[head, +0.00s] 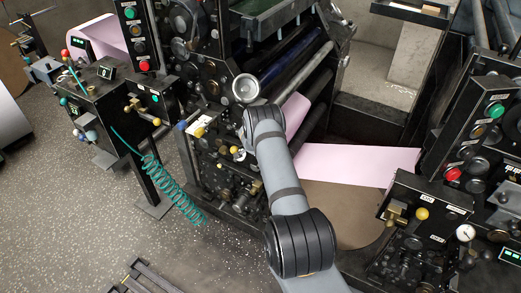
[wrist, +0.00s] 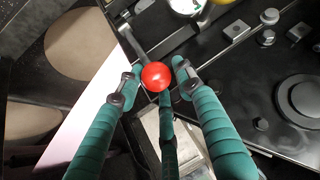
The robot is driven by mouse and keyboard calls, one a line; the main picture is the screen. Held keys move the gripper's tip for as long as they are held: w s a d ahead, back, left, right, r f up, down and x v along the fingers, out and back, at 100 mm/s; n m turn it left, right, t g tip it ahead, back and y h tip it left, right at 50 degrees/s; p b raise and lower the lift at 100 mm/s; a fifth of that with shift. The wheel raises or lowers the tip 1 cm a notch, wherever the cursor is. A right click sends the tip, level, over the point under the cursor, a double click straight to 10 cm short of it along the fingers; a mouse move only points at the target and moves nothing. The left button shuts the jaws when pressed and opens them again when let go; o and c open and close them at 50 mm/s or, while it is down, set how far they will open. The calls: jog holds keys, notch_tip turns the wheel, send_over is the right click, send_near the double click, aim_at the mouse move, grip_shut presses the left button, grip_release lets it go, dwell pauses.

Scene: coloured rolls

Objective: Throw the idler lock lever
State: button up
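A red ball knob (wrist: 156,76) shows in the wrist view, with a grey lever arm (wrist: 133,42) running up and left from beside it. I take this as the idler lock lever, but no label is readable. My gripper (wrist: 157,78) has its green fingers on both sides of the knob, with narrow gaps visible. A third finger lies below and partly behind the knob. No firm contact shows. In the head view my arm reaches to the middle press unit (head: 222,165). The fingers and the red knob cannot be made out there.
A pink web (head: 360,165) runs right of my arm. A control box (head: 430,205) with yellow knobs stands at the right. A green coiled hose (head: 172,190) hangs at the left. Bolts and a round black boss (wrist: 303,97) lie right of the fingers. Speckled floor (head: 90,215) is open at lower left.

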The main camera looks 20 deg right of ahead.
jog(key=shift+o, duration=0.6)
jog(key=shift+w+f, duration=0.1)
jog(key=shift+w, duration=0.05)
jog(key=shift+o, duration=0.7)
jog(key=shift+a, duration=0.2)
jog(key=shift+s+f, duration=0.15)
jog(key=shift+s, duration=0.05)
